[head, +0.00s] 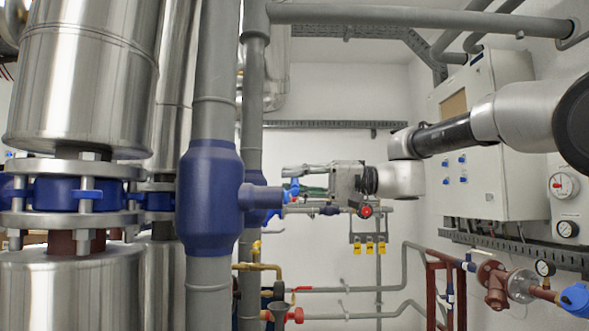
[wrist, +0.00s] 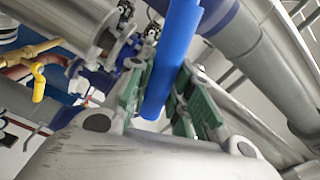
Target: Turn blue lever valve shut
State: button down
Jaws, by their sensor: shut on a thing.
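The blue lever (wrist: 178,50) runs as a long blue bar from the top of the wrist view down between my gripper's green-padded fingers. My gripper (wrist: 160,98) is shut on it, with a finger on each side. In the head view my gripper (head: 303,180) reaches left from the arm, level with the valve's stem. Only a small bright blue piece of the lever (head: 292,188) shows there. The dark blue valve body (head: 209,200) sits on a grey vertical pipe, its stem pointing right towards the gripper. The joint between lever and stem is not clear.
Large steel cylinders (head: 82,75) with flanges stand at the left. A white cabinet (head: 488,140) hangs on the right wall behind my arm. Below are grey pipes, a red-handled valve (head: 300,289) and yellow tags (head: 369,248). Open room lies between the pipes and cabinet.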

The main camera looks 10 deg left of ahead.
jog(key=shift+w+f+m, duration=0.15)
jog(key=shift+f+m, duration=0.85)
jog(key=shift+m, duration=0.05)
jog(key=shift+w+f+m, duration=0.15)
jog(key=shift+f+m, duration=0.85)
jog(key=shift+m, duration=0.05)
jog(key=c, duration=1.3)
grip_release()
jog(key=shift+o, duration=0.2)
jog(key=v, duration=1.2)
